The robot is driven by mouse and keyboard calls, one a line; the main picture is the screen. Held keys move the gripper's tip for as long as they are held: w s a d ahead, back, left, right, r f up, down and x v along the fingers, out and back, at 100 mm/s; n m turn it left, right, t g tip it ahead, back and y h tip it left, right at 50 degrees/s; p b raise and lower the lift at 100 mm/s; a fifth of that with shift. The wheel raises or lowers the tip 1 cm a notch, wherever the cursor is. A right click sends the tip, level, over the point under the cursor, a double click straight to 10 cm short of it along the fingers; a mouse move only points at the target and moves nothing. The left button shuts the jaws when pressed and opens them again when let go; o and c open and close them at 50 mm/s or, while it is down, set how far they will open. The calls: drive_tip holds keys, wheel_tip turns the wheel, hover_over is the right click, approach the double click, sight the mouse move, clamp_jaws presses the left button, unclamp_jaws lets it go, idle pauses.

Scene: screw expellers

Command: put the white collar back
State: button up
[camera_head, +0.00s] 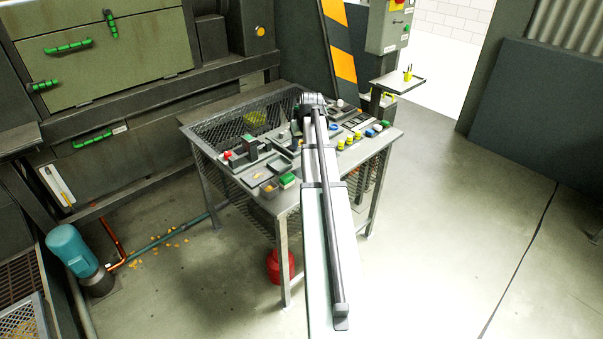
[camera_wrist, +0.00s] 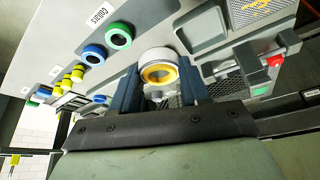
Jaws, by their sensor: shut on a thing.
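In the wrist view, a white collar (camera_wrist: 155,55) with a yellow inner ring sits between the two blue fingers of my gripper (camera_wrist: 157,78). My gripper is shut on it. A blue collar (camera_wrist: 93,54) and a green collar (camera_wrist: 119,35) lie on the grey bench top to the left, beside a white label reading "Collars" (camera_wrist: 100,15). I cannot tell how far the white collar is above the bench top. In the head view my arm reaches over the bench and hides the white collar and most of my gripper.
The mesh-sided bench (camera_head: 281,208) is crowded. Several yellow parts (camera_wrist: 77,73) stand left of my gripper in the wrist view. A dark tray (camera_wrist: 201,27) and a red-tipped part (camera_wrist: 274,60) are to the right. Some bare grey bench top shows around the collars.

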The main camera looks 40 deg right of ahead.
drive_tip(key=shift+s+a+f, duration=0.15)
drive_tip(key=shift+s+a, duration=0.3)
drive_tip(key=shift+n, duration=0.3)
drive_tip(key=shift+w+f, duration=0.1)
drive_tip(key=shift+f, duration=4.85)
drive_tip(key=shift+f, duration=0.1)
drive_tip(key=o, duration=1.2)
drive_tip(key=v, duration=1.2)
